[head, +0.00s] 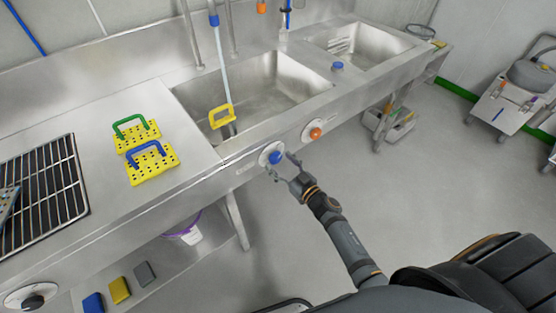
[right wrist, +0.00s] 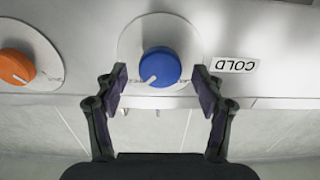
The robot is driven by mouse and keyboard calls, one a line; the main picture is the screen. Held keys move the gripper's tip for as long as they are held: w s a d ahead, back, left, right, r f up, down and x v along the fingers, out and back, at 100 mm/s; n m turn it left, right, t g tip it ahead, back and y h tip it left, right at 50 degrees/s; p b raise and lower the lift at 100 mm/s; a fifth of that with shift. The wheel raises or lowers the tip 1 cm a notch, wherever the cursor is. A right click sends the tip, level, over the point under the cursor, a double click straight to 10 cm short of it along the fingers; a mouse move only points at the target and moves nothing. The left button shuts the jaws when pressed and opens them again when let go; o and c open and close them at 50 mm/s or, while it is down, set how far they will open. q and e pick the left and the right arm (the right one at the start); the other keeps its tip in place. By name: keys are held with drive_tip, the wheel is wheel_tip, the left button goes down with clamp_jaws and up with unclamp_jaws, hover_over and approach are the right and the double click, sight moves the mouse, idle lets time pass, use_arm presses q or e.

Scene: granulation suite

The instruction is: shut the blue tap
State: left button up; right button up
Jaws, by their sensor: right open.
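The blue tap (head: 276,157) is a round blue knob on a pale dial plate on the front face of the steel sink unit. In the right wrist view the blue tap (right wrist: 160,66) has a white pointer mark directed to the lower left, and a COLD label (right wrist: 235,65) beside it appears upside down. My right gripper (head: 284,168) is at the knob. In the right wrist view my right gripper (right wrist: 160,85) is open, one finger on each side of the knob, with a gap visible on both sides. My left gripper is not in view.
An orange tap (head: 315,133) sits close beside the blue one on the same panel; it also shows in the right wrist view (right wrist: 16,66). Yellow perforated blocks with green and blue handles (head: 152,167) stand on the counter (head: 95,128). The floor in front is clear.

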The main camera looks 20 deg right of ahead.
drive_tip(key=shift+x, duration=0.75)
drive_tip(key=shift+c, duration=1.2)
drive_tip(key=c, duration=0.9)
